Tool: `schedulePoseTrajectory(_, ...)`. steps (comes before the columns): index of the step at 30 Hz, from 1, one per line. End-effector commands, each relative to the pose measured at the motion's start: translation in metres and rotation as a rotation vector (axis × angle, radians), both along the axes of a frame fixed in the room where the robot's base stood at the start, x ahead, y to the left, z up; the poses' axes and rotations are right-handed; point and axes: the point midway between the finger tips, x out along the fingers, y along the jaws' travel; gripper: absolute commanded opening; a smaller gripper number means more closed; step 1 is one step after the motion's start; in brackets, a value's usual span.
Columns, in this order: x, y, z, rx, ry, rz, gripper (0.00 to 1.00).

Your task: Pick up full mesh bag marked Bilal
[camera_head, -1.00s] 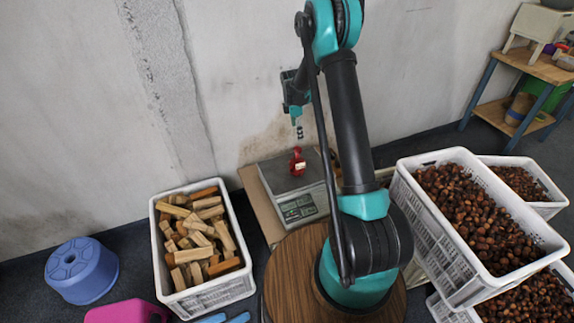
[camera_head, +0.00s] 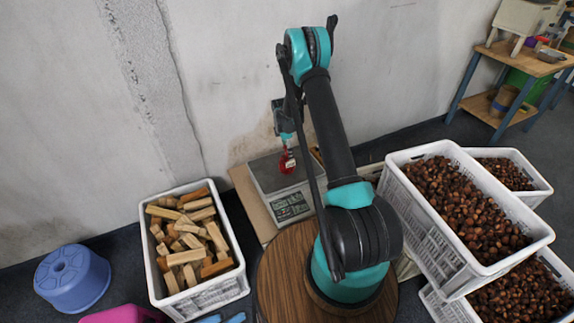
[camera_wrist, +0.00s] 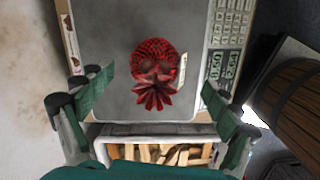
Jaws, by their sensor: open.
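A red mesh bag (camera_wrist: 155,68) with dark contents rests on the grey plate of a weighing scale (camera_wrist: 115,50), its gathered end toward my gripper in the wrist view. A small pale tag lies at its right side; any name on it is too small to read. In the head view the red bag (camera_head: 287,161) is on the scale (camera_head: 268,176), just below my gripper (camera_head: 285,140). My gripper is open and empty, its two fingers (camera_wrist: 158,98) spread wide on either side of the bag's gathered end, not touching it.
A crate of wood pieces (camera_head: 238,272) stands left of the scale. Crates of chestnuts (camera_head: 418,232) stand at the right. A blue stool (camera_head: 72,278) is at far left, and a wooden shelf (camera_head: 510,62) at back right. The wall (camera_head: 190,60) is close behind the scale.

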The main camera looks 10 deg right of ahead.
Motion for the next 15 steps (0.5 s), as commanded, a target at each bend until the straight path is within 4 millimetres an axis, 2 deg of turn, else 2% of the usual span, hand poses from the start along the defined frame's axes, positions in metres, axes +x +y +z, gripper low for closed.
schedulePoseTrajectory(7, 0.005, 0.0, -0.034, 0.0, 0.0, 0.0, 0.9)
schedulePoseTrajectory(15, 0.005, -0.001, -0.042, 0.0, 0.0, 0.0, 0.9)
